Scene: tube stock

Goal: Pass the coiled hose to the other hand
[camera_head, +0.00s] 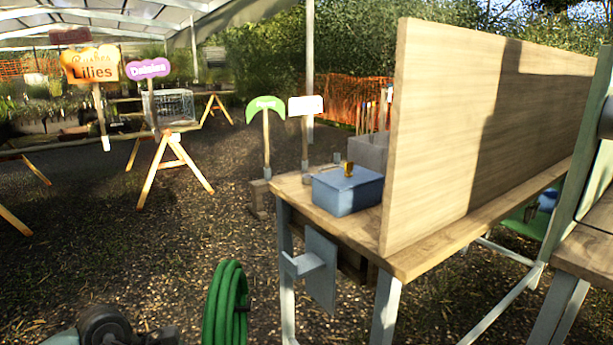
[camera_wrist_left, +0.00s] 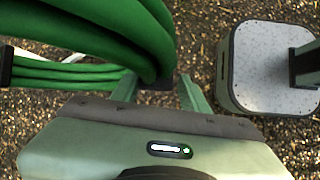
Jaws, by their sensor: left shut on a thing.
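The coiled green hose (camera_head: 225,305) stands upright at the bottom of the head view, cut off by the lower edge. In the left wrist view the hose (camera_wrist_left: 115,30) fills the upper left, its loops bound by dark bands. My left gripper (camera_wrist_left: 160,86) is shut on the hose, with a finger on either side of the loops; the exact contact is partly hidden by the hose. In the head view part of my left arm shows at the bottom left. My right gripper is in neither view.
A wooden table (camera_head: 425,258) with a tall upright board (camera_head: 440,130) stands to the right of the hose. A blue box (camera_head: 347,190) sits on its near left corner. Open gravel (camera_head: 120,260) lies to the left, with trestles (camera_head: 165,170) farther back.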

